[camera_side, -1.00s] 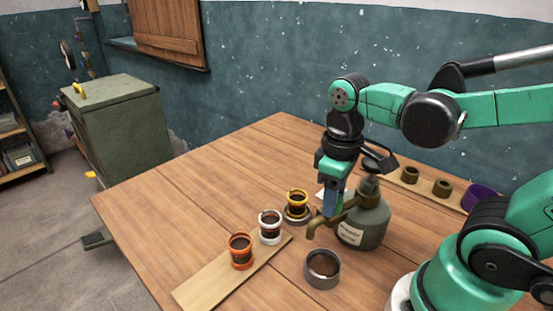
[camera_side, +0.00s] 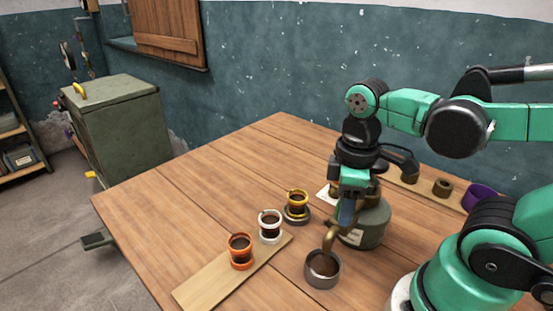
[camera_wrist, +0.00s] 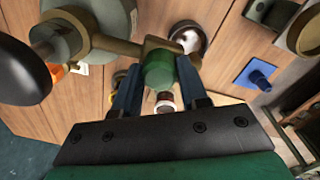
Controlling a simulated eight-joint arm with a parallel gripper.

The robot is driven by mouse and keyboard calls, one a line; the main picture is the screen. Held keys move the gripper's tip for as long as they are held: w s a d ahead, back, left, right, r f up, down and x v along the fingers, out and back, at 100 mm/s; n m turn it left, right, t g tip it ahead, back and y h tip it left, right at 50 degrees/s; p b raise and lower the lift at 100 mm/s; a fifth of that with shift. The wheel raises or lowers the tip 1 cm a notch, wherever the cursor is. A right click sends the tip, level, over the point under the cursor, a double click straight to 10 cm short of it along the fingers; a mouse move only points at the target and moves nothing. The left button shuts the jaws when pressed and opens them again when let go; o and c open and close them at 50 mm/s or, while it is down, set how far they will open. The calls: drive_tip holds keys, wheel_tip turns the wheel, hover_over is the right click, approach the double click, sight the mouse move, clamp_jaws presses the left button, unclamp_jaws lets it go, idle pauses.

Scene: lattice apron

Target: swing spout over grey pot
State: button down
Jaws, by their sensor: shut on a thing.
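A grey-green dispenser jar (camera_side: 372,226) stands on the table with a curved brass spout (camera_side: 329,240). The grey pot (camera_side: 322,272), holding dark soil, stands just in front of it. In the wrist view, a green piece (camera_wrist: 160,70) on the brass spout (camera_wrist: 120,45) sits between the two fingers. My gripper and arm hide part of the jar, including most of its top, in the side view.
Small brown pots (camera_side: 443,188) and a purple bowl (camera_side: 482,196) are behind. The table's left part is clear.

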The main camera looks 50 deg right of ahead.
drive_tip(key=shift+c, duration=2.3)
unclamp_jaws()
drive_tip(key=shift+s+r, duration=0.1)
drive_tip(key=shift+r, duration=2.7)
drive_tip(key=w+a+f+m+t, duration=0.1)
drive_tip(key=w+f+m+t, duration=0.2)
drive_tip(key=w+m+t, duration=0.2)
drive_tip(key=w+t, duration=0.2)
drive_tip(key=w, duration=0.1)
drive_tip(key=shift+m, duration=0.3)
